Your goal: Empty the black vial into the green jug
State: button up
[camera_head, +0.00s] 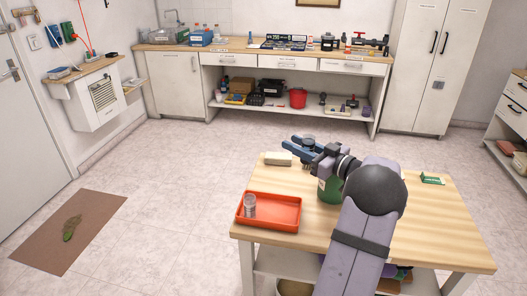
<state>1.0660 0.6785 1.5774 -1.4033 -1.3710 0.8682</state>
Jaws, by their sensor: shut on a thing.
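My gripper (293,149) is above the far left part of the wooden table, its blue fingers pointing left. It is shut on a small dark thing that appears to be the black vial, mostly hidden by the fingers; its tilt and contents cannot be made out. The green jug (327,191) stands on the table just below and beside my gripper's wrist. My arm covers its right side, and its opening is hidden.
An orange tray (284,226) with a small clear jar (249,205) is at the table's front left. A cream block (277,158) lies at the far left edge. A small green item (432,179) is at the right. The table's right side (440,225) is mostly clear.

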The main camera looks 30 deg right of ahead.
aim_at(311, 137)
jog(key=d+m+p, duration=0.1)
jog(key=s+d+r+m+h, duration=0.1)
jog(key=d+r+m+p, duration=0.1)
jog(key=d, duration=0.1)
jog(key=shift+s+t+h+p, duration=0.3)
jog(key=m+p, duration=0.1)
jog(key=m, duration=0.2)
jog(key=d+f+m+t+p, duration=0.1)
jog(key=m, duration=0.3)
jog(key=d+f+m+h+p, duration=0.1)
jog(key=m, duration=0.3)
jog(key=shift+d+f+p, duration=0.1)
jog(key=shift+d+p, duration=0.15)
jog(key=shift+p, duration=0.1)
jog(key=shift+d+m+p, duration=0.2)
jog(key=shift+m+p, duration=1.5)
jog(key=shift+p, duration=0.15)
jog(key=shift+d+m+t+h+p, duration=0.25)
jog(key=shift+m+h+p, duration=0.35)
jog(key=shift+m+p, duration=0.5)
jog(key=shift+d+r+m+p, duration=0.15)
jog(key=shift+r+m+p, duration=0.1)
jog(key=shift+m+p, duration=0.65)
